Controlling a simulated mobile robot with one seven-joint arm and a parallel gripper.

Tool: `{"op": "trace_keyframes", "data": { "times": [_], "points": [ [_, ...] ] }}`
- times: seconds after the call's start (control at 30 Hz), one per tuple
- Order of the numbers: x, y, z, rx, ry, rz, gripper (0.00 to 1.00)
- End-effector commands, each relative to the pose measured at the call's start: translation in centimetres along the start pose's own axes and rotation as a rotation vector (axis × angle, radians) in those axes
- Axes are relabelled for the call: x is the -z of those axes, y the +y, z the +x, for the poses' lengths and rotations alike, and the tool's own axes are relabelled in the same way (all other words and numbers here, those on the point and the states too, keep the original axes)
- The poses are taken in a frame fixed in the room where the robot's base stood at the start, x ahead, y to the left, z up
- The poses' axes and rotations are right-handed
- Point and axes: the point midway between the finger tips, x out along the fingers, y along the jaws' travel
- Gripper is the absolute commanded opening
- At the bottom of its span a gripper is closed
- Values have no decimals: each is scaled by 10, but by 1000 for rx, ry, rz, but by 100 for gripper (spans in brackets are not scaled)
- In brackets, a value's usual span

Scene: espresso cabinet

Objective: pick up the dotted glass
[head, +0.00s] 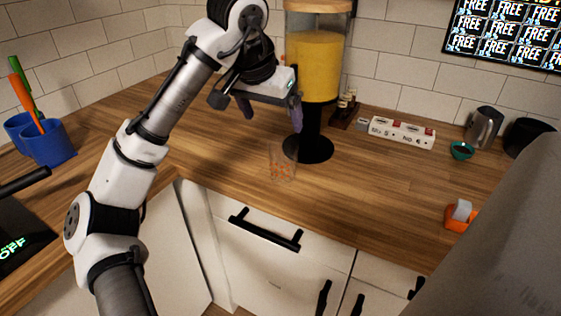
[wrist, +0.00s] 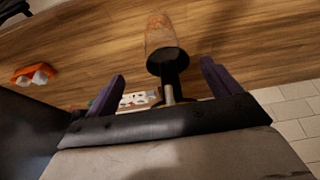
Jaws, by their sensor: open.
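The dotted glass (head: 282,163) is clear with orange dots and stands on the wooden counter, in front of the dispenser's black base. In the wrist view the dotted glass (wrist: 160,38) shows at the upper middle, beyond the fingertips and between their lines. My gripper (head: 270,108) is open and empty, above the counter and up and slightly left of the glass in the head view. Its two purple fingers also show in the wrist view, where the gripper (wrist: 163,80) has nothing between its tips.
A dispenser of yellow liquid (head: 315,70) stands right behind the glass. A power strip (head: 401,133), a teal cup (head: 461,151), a metal jug (head: 484,127) and an orange tape dispenser (head: 460,215) are to the right. Blue cups (head: 50,146) stand at left. Counter left of the glass is clear.

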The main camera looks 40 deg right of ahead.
Motion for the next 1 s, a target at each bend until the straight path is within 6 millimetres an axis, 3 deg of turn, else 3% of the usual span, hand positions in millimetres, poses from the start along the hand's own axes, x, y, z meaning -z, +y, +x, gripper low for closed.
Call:
{"op": "trace_keyframes", "data": {
  "times": [0.4,0.67,1.0],
  "points": [
    [-2,0,69,1,-16,1,89],
    [-3,0,90,2,-13,1,89],
    [-5,-2,134,1,-13,1,89]
  ]
}}
